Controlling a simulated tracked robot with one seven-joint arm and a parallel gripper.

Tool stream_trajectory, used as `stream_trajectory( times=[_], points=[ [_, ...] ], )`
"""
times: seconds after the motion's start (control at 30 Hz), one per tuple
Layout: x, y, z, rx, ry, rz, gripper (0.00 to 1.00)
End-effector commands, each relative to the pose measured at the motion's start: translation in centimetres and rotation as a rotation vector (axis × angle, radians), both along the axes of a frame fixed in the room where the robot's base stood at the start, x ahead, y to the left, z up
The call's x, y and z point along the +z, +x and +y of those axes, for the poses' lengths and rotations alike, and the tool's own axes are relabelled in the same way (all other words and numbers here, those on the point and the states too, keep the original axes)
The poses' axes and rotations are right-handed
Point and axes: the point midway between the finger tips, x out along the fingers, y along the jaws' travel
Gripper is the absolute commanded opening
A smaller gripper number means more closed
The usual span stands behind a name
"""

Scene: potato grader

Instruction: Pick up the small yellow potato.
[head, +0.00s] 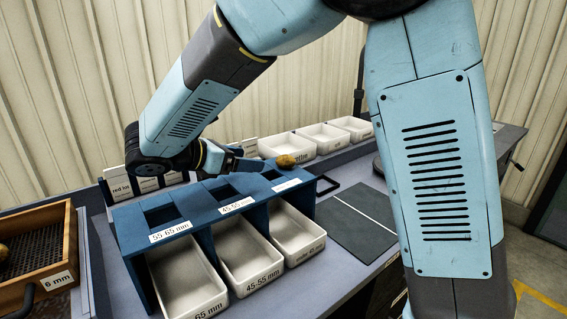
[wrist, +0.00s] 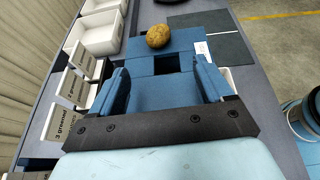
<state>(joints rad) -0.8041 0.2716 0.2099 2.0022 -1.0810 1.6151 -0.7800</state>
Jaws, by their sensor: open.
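The small yellow potato (head: 286,161) lies on top of the blue sizing stand (head: 205,212), near its right end. In the wrist view the potato (wrist: 158,36) is beyond the fingertips, past a square hole in the stand. My gripper (head: 246,163) is open and empty, low over the stand's top and just left of the potato in the head view. In the wrist view its two blue fingers (wrist: 161,72) are spread apart, with the potato ahead of the gap between them. Part of the stand's top is hidden behind the gripper in the wrist view.
White trays (head: 248,268) stand under the blue stand. More white bins (head: 322,138) line the back of the bench. A wooden sieve box (head: 45,245) with a potato in it is at the left. A dark mat (head: 352,222) lies clear right of the stand.

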Motion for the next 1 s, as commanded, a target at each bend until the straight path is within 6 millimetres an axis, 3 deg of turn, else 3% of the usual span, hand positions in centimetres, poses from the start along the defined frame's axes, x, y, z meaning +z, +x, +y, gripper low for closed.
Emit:
stream_trajectory(
  times=[0.3, 0.67, 1.0],
  points=[
    [-2.0, 3.0, -4.2, -0.004, 0.000, -0.001, 0.80],
    [-2.7, 4.2, -5.7, -0.003, 0.001, 0.000, 0.80],
    [-3.9, 6.6, -8.9, -0.004, 0.002, 0.001, 0.80]
  ],
)
